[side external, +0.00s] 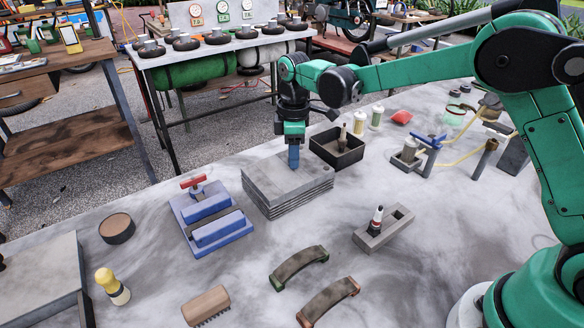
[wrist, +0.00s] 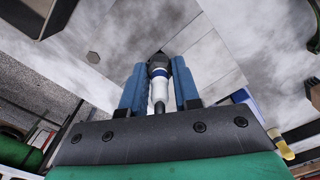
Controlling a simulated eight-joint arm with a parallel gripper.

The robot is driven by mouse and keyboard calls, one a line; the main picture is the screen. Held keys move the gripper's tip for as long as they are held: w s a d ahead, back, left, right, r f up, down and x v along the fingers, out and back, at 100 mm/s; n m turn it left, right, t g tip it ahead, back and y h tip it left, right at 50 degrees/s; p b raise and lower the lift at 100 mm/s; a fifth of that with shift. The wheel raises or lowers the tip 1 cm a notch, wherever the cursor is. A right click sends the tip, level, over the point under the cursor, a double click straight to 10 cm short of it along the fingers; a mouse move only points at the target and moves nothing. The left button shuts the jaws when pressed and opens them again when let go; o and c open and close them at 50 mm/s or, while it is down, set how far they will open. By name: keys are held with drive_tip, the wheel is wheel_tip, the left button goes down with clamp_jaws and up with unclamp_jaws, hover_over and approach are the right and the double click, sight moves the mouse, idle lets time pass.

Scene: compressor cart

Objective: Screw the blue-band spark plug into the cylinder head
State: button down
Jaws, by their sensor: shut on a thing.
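The finned grey cylinder head (side external: 265,180) lies flat mid-table in the side view; its top face (wrist: 115,35) fills the centre of the wrist view. My gripper (side external: 294,158) points straight down over the head's top, its blue fingertips at or just above that face. In the wrist view my gripper (wrist: 159,88) is shut on the blue-band spark plug (wrist: 158,92), which has a white body, a dark blue band and a dark far end. The fingers hide the plug in the side view. I cannot tell whether its tip is in a hole.
A black open box (side external: 337,152) stands just behind the head with an upright pale item in it. A grey block (side external: 384,232) at right holds a red-marked plug. A blue fixture (side external: 207,215) stands left of the head. Curved handled parts lie in front.

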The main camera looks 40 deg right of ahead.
drive_tip(key=shift+m, duration=0.6)
drive_tip(key=m, duration=0.2)
drive_tip(key=shift+m, duration=1.3)
drive_tip(key=shift+m, duration=0.9)
drive_tip(key=m, duration=0.2)
drive_tip(key=shift+m, duration=0.4)
